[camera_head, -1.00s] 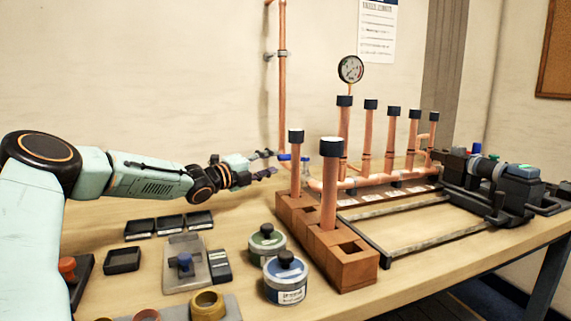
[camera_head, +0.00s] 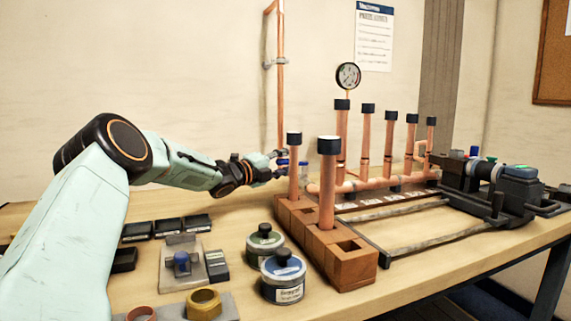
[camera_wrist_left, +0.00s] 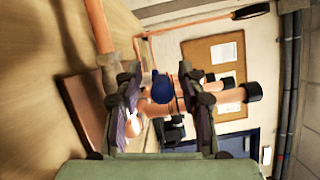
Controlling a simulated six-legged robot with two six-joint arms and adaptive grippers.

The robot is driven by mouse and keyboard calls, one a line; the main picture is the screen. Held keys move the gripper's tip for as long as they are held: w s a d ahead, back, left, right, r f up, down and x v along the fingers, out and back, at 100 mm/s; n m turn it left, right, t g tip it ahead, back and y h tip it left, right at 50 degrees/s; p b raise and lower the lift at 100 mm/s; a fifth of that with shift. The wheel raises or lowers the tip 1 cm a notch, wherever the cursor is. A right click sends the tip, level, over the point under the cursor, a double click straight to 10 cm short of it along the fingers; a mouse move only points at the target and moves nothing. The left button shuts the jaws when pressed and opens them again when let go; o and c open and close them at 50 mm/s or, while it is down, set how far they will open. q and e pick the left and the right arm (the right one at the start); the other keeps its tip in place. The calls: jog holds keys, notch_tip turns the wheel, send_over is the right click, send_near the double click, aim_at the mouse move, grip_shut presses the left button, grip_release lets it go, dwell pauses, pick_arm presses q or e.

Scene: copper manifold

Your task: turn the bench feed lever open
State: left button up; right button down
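The bench feed lever has a blue handle (camera_head: 283,162), low on the copper pipework near the back wall. In the left wrist view a round blue end (camera_wrist_left: 161,88) shows between my fingers. My left gripper (camera_head: 281,163) is at the blue handle, with one finger above it and one below. In the wrist view the two fingers of the gripper (camera_wrist_left: 160,80) stand apart on either side of the blue end, with gaps visible. I cannot tell whether either finger touches it. The lever's pivot is hidden. My right gripper is not in view.
A copper manifold (camera_head: 360,185) with capped upright pipes and a gauge (camera_head: 348,76) stands just right of the gripper. A wooden block rack (camera_head: 340,265) is in front. Two tins (camera_head: 284,277) and small black trays sit at the front left. A vertical wall pipe (camera_head: 281,95) rises behind.

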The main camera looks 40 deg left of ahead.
pick_arm(q)
jog(key=shift+d+r, duration=0.15)
jog(key=shift+d, duration=0.05)
jog(key=c, duration=0.4)
jog(key=shift+a, duration=0.1)
grip_shut()
